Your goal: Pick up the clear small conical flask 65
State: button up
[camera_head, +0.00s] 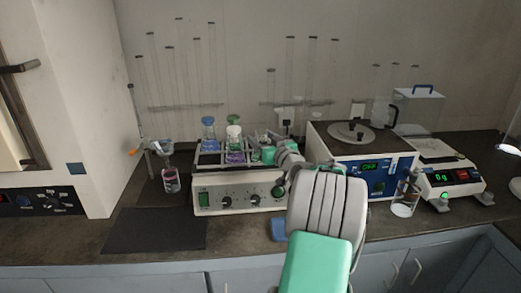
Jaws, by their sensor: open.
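Several small conical flasks stand in the rack on top of a white shaker (240,196). One flask (209,130) has a blue top and blue contents. Another flask (234,132) has a green and white top. Purple liquid shows in a flask (236,157) at the front of the rack. I cannot tell which of these is the clear small conical flask 65; it may be partly hidden by my arm. My gripper (256,148) is open at the right end of the rack, close to the flasks. Its fingertips are small and partly hidden, and I cannot tell whether they touch glass.
A funnel on a stand above a beaker of pink liquid (171,181) is left of the shaker. A white and blue device (372,166) and a balance (452,181) stand to the right. A black mat (155,230) lies clear at front left.

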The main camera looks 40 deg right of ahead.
jog(key=shift+w+d, duration=0.15)
jog(key=shift+w, duration=0.25)
jog(key=shift+c, duration=0.6)
grip_shut()
